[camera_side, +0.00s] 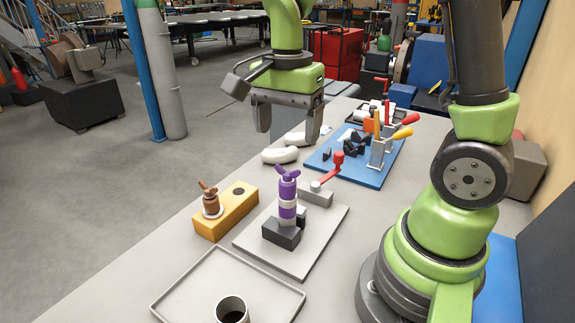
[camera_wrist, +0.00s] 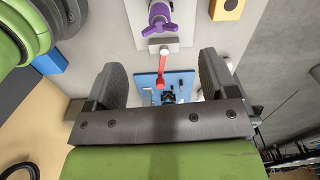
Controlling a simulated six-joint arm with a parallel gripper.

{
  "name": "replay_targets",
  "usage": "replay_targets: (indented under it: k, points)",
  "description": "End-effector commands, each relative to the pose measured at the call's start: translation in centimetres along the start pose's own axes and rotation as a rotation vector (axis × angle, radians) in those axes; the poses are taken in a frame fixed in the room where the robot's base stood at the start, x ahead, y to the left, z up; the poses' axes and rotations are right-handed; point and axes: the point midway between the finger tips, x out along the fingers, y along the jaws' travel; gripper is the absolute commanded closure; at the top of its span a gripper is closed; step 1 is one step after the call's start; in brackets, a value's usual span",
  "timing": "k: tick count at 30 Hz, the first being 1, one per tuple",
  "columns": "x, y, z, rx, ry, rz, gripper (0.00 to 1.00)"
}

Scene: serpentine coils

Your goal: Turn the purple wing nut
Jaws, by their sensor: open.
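The purple wing nut (camera_side: 288,174) sits on top of an upright purple and white striped post (camera_side: 287,204). The post stands on a dark grey block (camera_side: 281,233) on a light grey plate (camera_side: 310,250). In the wrist view the wing nut (camera_wrist: 160,28) shows near the top edge, beyond my fingertips. My gripper (camera_side: 288,131) is open and empty, above and behind the wing nut in the side view. Its two fingers also show in the wrist view (camera_wrist: 163,75), wide apart with nothing between them touching.
A red-handled crank (camera_side: 327,174) on a grey block stands close behind the post. A yellow block (camera_side: 238,209) with a brown wing nut is to the left. A blue board (camera_side: 372,176) with clamps lies behind; a tray (camera_side: 190,303) and cup (camera_side: 231,311) are in front.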

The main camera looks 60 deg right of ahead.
Motion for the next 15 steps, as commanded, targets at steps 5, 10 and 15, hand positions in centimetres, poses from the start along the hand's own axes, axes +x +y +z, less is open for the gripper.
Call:
replay_targets:
  k: [5,10,15]
  points:
    - [3.4,0.2,0.1,0.0,-0.003,0.009,0.21]
    - [6.1,0.1,0.1,-0.002,-0.002,0.006,0.21]
    - [7.6,0.1,0.1,-0.002,-0.001,0.003,0.21]
